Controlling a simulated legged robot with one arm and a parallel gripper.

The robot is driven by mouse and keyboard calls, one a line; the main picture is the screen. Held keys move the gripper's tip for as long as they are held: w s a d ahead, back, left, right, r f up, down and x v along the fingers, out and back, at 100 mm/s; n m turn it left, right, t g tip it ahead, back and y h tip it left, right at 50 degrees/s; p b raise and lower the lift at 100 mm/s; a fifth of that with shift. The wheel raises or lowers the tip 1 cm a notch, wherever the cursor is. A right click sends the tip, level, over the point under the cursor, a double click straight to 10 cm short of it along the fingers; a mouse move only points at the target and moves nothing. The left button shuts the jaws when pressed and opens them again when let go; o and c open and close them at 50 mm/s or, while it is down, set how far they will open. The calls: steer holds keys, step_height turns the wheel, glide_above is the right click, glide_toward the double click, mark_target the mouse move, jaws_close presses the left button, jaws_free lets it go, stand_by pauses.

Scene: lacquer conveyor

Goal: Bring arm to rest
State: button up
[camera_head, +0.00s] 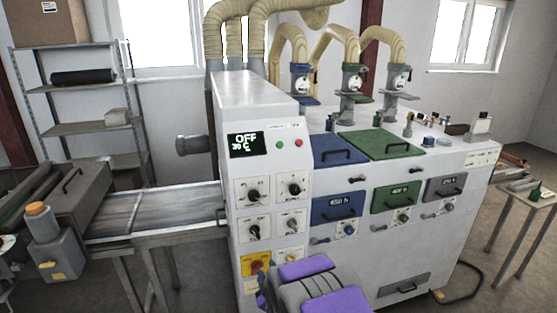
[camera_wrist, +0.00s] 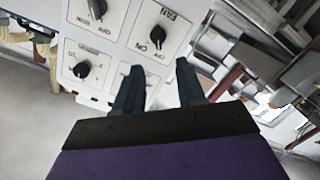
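My gripper (camera_wrist: 158,75) shows in the wrist view with its two dark fingers apart and nothing between them. Beyond the fingertips is the white control panel (camera_wrist: 118,40), seen upside down. A black fan knob (camera_wrist: 157,37) lies just past the gap between the fingers; I cannot tell how far off. In the head view my purple and grey arm is low in front of the white machine (camera_head: 262,110), near the panel's lower knobs. The machine's display (camera_head: 247,144) reads OFF and 30 C.
A conveyor (camera_head: 160,210) runs left from the machine. Blue and green lids (camera_head: 380,144) sit on its top under hoses (camera_head: 335,45). Shelves (camera_head: 85,129) stand at the back left. A small table (camera_head: 535,198) stands at the right. Floor shows at the lower right.

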steer(key=s+d+r+m+g+h+b, duration=0.2)
steer(key=s+d+m+g+h+b, duration=0.3)
steer(key=s+d+g, duration=0.65)
steer(key=s+d+r+m+g, duration=0.1)
steer(key=s+d+m+g, duration=0.1)
steer(key=s, duration=0.9)
steer(key=s+d+r+m+g, duration=0.1)
steer(key=s+d+r+g, duration=0.1)
steer(key=s, duration=1)
steer(key=s+d+r+m+g+b, duration=0.1)
steer(key=s+d+r+m+g, duration=0.1)
steer(key=s, duration=0.9)
steer(key=shift+s+d+m+g+y, duration=0.3)
steer(key=shift+s+g, duration=0.05)
steer(key=shift+w, duration=0.1)
